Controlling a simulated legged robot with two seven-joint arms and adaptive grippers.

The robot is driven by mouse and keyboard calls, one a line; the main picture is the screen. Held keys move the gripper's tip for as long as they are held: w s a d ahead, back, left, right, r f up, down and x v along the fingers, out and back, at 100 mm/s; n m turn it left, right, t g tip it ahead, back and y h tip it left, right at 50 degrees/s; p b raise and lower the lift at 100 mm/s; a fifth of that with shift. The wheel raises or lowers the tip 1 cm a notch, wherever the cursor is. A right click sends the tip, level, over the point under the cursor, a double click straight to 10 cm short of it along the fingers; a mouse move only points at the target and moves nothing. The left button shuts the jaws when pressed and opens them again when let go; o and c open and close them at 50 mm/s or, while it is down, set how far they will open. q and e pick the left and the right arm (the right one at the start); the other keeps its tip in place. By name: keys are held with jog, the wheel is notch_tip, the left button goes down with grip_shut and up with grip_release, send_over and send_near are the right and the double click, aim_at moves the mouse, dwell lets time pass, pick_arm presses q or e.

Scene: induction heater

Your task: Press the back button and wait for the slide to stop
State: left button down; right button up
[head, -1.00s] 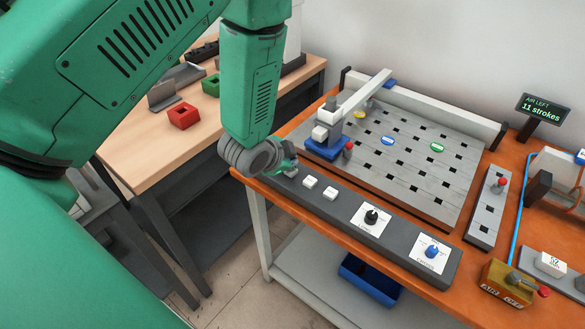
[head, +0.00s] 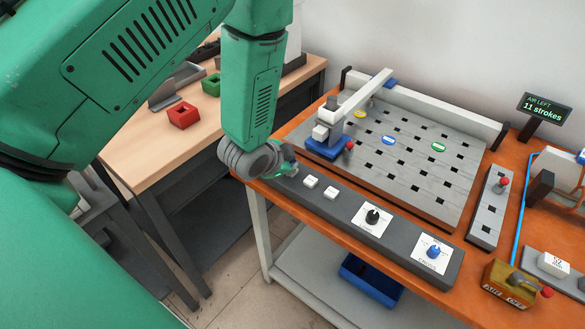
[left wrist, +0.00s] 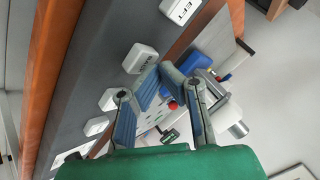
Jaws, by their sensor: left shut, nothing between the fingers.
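My left gripper (head: 290,167) is over the left end of the grey control panel (head: 345,215). In the left wrist view its two fingers (left wrist: 161,70) are shut with nothing between them. The white back button (left wrist: 140,58) shows there right beside the fingertips; I cannot tell whether they touch it or press it. In the head view the gripper hides it. The slide, a blue carriage (head: 326,148) with a white arm (head: 362,102), stands at the left side of the perforated grey plate (head: 440,180). My right gripper is not in view.
A white button marked "LEFT" (left wrist: 180,10) and other white buttons (head: 311,181) (head: 330,193) are on the panel. A black knob (head: 373,216) and a blue knob (head: 434,252) sit farther right. A small display (head: 543,108) reads "11 strokes". A wooden bench (head: 150,150) is at left.

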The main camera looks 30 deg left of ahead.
pick_arm(q)
jog(key=shift+f, duration=0.3)
jog(key=shift+r, duration=0.15)
dwell(0.3)
jog(key=shift+d+r+p, duration=0.1)
jog(key=shift+r+p, duration=0.55)
jog(key=shift+r, duration=0.15)
notch_tip(320, 180, up, 6)
jog(key=p, duration=0.5)
jog(key=shift+r, duration=0.1)
dwell(0.5)
